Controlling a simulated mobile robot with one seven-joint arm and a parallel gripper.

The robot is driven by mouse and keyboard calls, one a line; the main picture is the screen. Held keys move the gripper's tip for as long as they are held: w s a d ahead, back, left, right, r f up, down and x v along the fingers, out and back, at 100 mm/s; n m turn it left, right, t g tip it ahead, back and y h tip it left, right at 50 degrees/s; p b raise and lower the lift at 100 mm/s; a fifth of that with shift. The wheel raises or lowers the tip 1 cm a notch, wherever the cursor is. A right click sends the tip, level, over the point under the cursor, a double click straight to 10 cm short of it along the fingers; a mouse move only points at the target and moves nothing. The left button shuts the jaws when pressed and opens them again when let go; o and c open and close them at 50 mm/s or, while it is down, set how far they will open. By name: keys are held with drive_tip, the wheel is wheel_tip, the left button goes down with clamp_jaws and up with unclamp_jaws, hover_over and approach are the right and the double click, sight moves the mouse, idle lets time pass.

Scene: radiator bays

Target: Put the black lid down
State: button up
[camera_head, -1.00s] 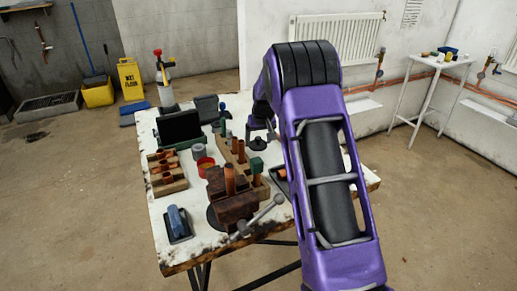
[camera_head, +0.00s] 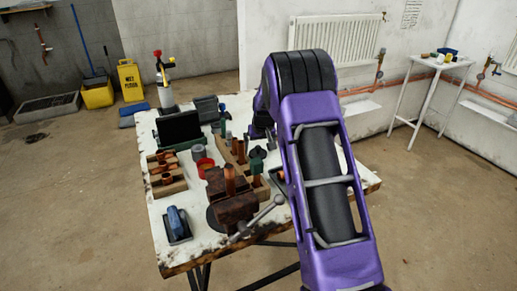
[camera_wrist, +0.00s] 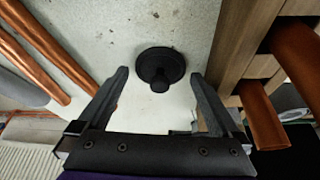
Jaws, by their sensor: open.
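The black lid (camera_wrist: 161,66) is a round dark disc with a knob facing the wrist camera. In the wrist view it appears flat on the pale tabletop, just beyond and between the fingertips. My gripper (camera_wrist: 159,76) is open, with one finger to each side and a visible gap to the lid. In the head view the lid is a small dark shape (camera_head: 258,152) by the wooden pipe rack, and my arm hides most of the gripper.
The wooden rack (camera_wrist: 238,45) with copper pipes (camera_wrist: 262,115) stands close to the right finger in the wrist view. Loose copper pipes (camera_wrist: 57,52) lie to the left. A red tin (camera_head: 205,167) and a rusty vise (camera_head: 231,202) are nearby on the worktable (camera_head: 220,246).

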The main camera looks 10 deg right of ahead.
drive_tip(key=p+v, duration=0.1)
drive_tip(key=v, duration=1.1)
